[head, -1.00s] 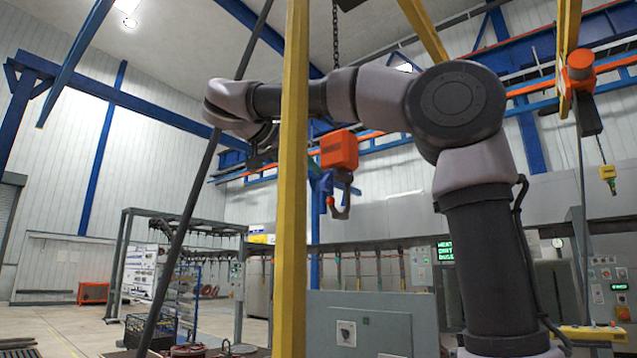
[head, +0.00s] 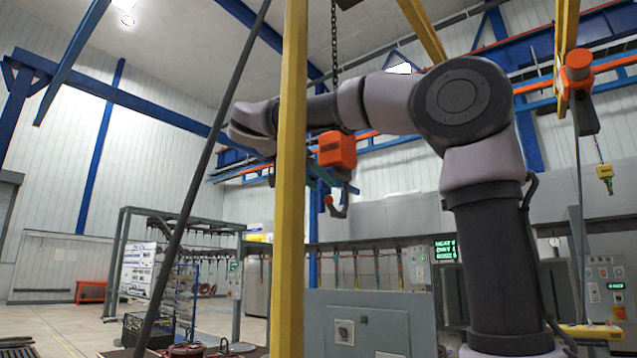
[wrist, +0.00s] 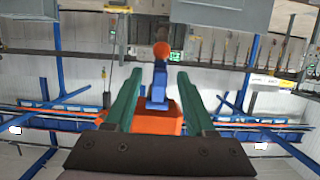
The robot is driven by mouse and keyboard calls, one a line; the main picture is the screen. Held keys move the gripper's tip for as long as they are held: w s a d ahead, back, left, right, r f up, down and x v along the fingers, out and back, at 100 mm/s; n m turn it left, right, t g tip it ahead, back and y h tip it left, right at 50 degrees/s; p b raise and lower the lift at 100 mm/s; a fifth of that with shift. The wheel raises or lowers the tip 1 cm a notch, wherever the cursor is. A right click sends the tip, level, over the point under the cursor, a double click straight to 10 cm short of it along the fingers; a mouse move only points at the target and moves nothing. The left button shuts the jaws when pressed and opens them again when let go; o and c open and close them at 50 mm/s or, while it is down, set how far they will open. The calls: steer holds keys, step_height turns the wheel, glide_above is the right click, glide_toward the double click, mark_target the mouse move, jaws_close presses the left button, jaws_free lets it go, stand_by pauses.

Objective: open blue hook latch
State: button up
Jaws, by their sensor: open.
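The orange hook block (head: 337,149) hangs from a chain in the head view, with a dark grey hook (head: 340,210) below it. A red-orange knob (head: 328,200) shows beside the hook. In the wrist view, the blue latch (wrist: 158,88) stands out from the orange block (wrist: 155,127) and ends in the red-orange knob (wrist: 162,50). My gripper (wrist: 159,75) is open, its two green fingers on either side of the blue latch, with visible gaps. In the head view the yellow post covers part of my wrist, and the blue latch is mostly hidden.
A yellow post (head: 291,200) stands in front of my arm. A dark slanted pole (head: 190,200) is at its left. A grey cabinet (head: 370,320) stands below the hook. Blue and orange overhead rails (wrist: 50,118) run behind the block.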

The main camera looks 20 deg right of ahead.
jaws_close()
steer(key=shift+s+a+r+g+y, duration=0.15)
steer(key=shift+a+r+g+y, duration=0.1)
steer(key=shift+r+g+y, duration=0.2)
steer(key=shift+s+a+r+g+y, duration=0.2)
steer(key=shift+r+g+y, duration=0.2)
steer(key=shift+y, duration=0.15)
steer(key=shift+s+a+r+g+y, duration=0.1)
steer(key=shift+a+r+g+y, duration=0.1)
steer(key=shift+r+g+y, duration=0.3)
steer(key=shift+s+a+r+g+y, duration=0.15)
steer(key=shift+r+g+y, duration=0.1)
steer(key=shift+r+y, duration=0.4)
